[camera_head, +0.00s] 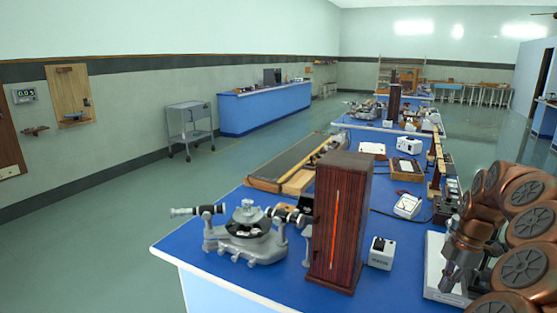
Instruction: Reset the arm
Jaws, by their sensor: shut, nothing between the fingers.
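My copper-coloured arm enters at the right edge of the head view, folded over the right side of the blue bench (215,272). My gripper (449,282) points down at the end of the arm, over or in front of a white-based item (434,262) near the bench's right side. Its grey fingers are small in the picture and look shut, with nothing seen between them. I cannot tell whether the fingertips touch the item, and the arm hides part of it.
A tall dark wooden box with a glowing orange slit (336,225) stands at the bench front. A grey spectrometer (247,235) is left of it, a small white power box (381,253) right. A metal cart (190,127) stands by the wall. The left floor is clear.

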